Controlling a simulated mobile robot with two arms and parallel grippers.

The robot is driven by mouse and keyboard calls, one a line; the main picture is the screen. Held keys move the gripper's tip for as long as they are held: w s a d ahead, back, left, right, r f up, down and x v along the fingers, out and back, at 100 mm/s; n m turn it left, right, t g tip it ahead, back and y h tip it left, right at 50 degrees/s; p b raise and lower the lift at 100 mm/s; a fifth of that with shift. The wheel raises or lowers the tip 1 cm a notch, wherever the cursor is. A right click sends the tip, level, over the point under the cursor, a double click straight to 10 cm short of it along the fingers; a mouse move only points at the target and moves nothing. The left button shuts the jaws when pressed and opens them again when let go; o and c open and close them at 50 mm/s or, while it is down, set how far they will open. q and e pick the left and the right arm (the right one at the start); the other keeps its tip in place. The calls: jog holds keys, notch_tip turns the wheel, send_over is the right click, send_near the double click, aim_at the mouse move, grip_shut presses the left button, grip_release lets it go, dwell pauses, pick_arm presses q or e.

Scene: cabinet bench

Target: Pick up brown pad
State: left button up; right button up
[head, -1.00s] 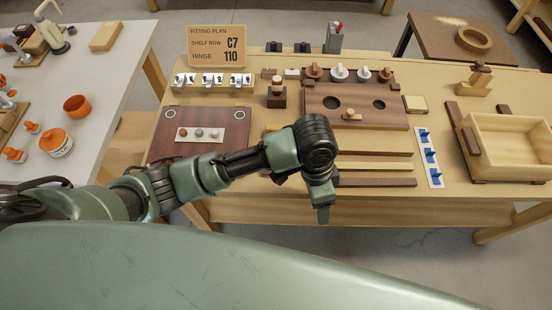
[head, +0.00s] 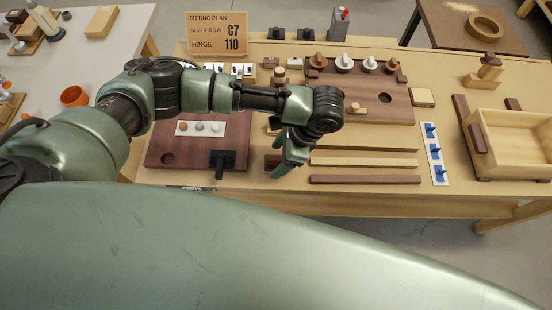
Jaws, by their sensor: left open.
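My left gripper (head: 288,163) is low over the front of the bench, its fingers pointing down and open. A small brown block (head: 271,161) lies just left of the fingers, partly hidden by them. Another small brown piece (head: 271,62) lies at the back of the bench beside a white one (head: 295,62). I cannot tell for sure which of these is the brown pad. The gripper appears empty. My right gripper is not in view.
A dark brown board (head: 165,150) with a black fixture (head: 222,160) is left of the gripper. Wooden strips (head: 365,162) lie to the right. A brown board with knobs (head: 385,98), a blue-hooked strip (head: 433,150) and a wooden box (head: 510,165) are farther right.

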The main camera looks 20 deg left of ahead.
aim_at(276, 158)
pick_arm(q)
jog(key=shift+x, duration=0.8)
grip_shut()
jog(key=shift+r, duration=0.1)
notch_tip(276, 158, up, 20)
jog(key=shift+p, duration=0.4)
jog(key=c, duration=0.8)
grip_release()
grip_shut()
